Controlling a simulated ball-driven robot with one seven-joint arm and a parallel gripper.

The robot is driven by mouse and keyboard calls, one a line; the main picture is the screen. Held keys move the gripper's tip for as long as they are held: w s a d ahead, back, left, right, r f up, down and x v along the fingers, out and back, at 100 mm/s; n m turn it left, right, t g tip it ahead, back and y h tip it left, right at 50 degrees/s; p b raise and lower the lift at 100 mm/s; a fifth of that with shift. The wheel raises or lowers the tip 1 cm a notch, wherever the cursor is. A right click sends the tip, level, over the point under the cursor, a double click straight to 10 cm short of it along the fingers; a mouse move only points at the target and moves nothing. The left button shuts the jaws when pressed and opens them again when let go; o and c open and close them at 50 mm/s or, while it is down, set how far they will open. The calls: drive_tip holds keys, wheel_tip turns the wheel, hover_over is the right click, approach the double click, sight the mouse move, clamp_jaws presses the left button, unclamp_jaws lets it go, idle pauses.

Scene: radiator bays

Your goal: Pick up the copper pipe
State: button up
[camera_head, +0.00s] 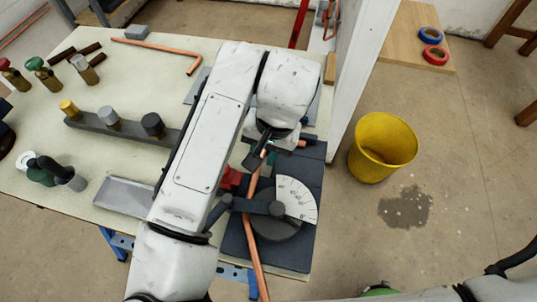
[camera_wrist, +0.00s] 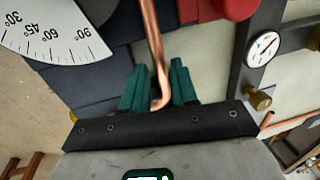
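A copper pipe (camera_head: 256,262) runs through the bender (camera_head: 277,228) at the table's front right corner, with its lower end past the table edge. The bender has a white angle dial. The wrist view shows this pipe (camera_wrist: 153,40) coming down between the green fingers of my gripper (camera_wrist: 159,78). The fingers stand on either side of it, with narrow gaps visible. In the head view my gripper (camera_head: 268,150) is at the pipe's upper part, and my arm hides some of the bench. Another copper pipe (camera_head: 160,47), bent, lies at the back of the table.
A grey block with three knobs (camera_head: 110,121), a metal tray (camera_head: 122,196) and several bottles and fittings stand on the table (camera_head: 130,80) at left. A yellow bucket (camera_head: 380,148) stands on the floor at right, behind a dark wet patch (camera_head: 405,208). A white post (camera_head: 358,70) rises beside the table.

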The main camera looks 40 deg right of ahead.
drive_tip(key=shift+w+f, duration=0.1)
drive_tip(key=shift+f, duration=0.3)
clamp_jaws()
